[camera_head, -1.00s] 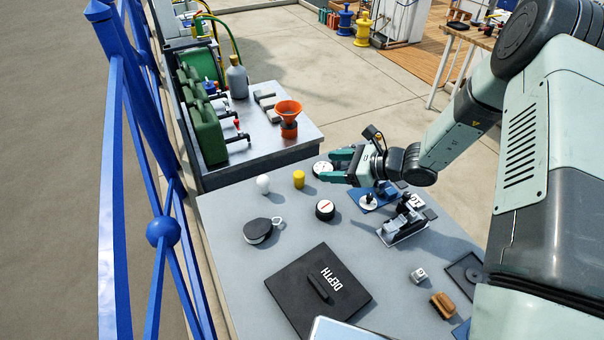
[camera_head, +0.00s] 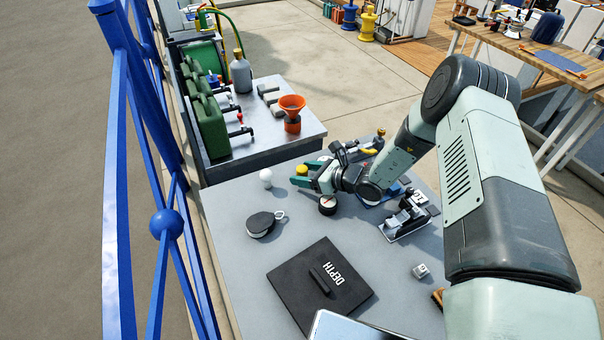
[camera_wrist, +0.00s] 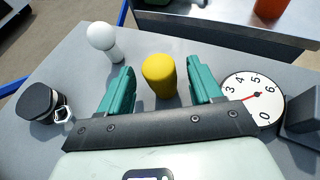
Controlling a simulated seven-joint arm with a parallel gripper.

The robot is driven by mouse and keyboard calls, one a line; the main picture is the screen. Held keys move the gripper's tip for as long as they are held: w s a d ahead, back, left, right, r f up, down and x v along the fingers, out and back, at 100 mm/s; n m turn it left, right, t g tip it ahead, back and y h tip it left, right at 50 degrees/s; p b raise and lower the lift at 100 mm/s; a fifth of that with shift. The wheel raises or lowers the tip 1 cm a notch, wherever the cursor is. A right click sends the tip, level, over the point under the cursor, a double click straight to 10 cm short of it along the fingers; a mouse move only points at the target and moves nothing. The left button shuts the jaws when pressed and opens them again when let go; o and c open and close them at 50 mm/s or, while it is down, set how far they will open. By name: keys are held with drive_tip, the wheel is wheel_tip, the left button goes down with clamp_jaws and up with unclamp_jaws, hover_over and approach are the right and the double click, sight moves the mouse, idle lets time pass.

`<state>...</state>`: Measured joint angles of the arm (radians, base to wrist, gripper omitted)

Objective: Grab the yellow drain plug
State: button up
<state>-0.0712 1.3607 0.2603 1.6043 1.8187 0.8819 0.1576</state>
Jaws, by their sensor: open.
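The yellow drain plug (camera_wrist: 159,75) stands upright on the grey table. In the wrist view it is between the two teal fingers of my gripper (camera_wrist: 160,88), with a gap showing on each side. My gripper is open and empty. In the head view the plug's yellow top (camera_head: 301,169) shows at the fingertips of my gripper (camera_head: 302,176), and its lower part is hidden by the fingers.
A white ball-topped piece (camera_wrist: 102,38) and a black round case with a metal loop (camera_wrist: 41,101) lie to the left. A white dial (camera_wrist: 252,98) is close to the right finger. A black DEPTH panel (camera_head: 300,298) covers the nearer table. An orange funnel (camera_head: 292,106) stands on the far bench.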

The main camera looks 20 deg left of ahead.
drive_tip(key=shift+w+a+f, duration=0.15)
drive_tip(key=shift+a+f, duration=0.1)
drive_tip(key=shift+a, duration=0.4)
drive_tip(key=c, duration=1.1)
